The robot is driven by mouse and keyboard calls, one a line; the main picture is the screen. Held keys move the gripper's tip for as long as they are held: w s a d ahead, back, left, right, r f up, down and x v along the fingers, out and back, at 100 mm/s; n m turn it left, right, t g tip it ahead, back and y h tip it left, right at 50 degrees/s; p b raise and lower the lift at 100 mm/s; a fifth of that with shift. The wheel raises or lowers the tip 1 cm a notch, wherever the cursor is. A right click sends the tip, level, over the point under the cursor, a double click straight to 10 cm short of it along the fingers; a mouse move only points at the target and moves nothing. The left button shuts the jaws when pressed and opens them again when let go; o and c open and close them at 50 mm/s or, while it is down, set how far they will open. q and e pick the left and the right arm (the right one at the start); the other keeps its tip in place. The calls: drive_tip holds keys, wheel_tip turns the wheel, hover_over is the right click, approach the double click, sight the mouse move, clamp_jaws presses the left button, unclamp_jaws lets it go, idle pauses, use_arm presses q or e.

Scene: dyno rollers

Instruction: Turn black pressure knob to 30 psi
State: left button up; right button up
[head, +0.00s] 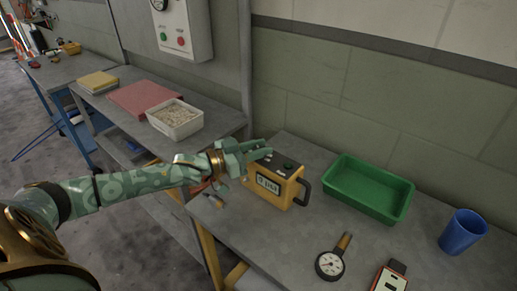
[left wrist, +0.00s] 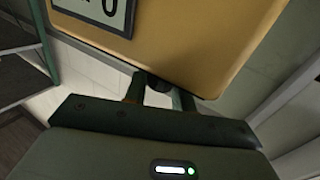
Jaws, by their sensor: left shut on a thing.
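A yellow box-shaped device (head: 284,193) with a pale display (head: 268,184) on its front and a black handle on its right side stands on the grey bench. Its digits are too small to read surely; part of the display (left wrist: 104,12), with a 0, shows in the left wrist view. My left gripper (head: 264,154) reaches in from the left at the device's top edge. In the left wrist view its fingers (left wrist: 158,92) are closed about a small dark rounded part, the black pressure knob (left wrist: 158,86), mostly hidden. My right gripper is not in view.
A green tray (head: 408,205) and blue cup (head: 462,231) stand right of the device. A round gauge (head: 330,265) and a red-and-white meter (head: 391,278) lie in front. Another bench behind holds a white bin (head: 175,128). A grey control box hangs on the wall.

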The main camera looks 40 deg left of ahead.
use_arm(q)
drive_tip(key=o, duration=1)
drive_tip(key=shift+c, duration=0.2)
drive_tip(key=p+v, duration=0.5)
drive_tip(key=v, duration=1.1)
drive_tip(key=shift+p, duration=0.4)
drive_tip(key=shift+s, duration=0.1)
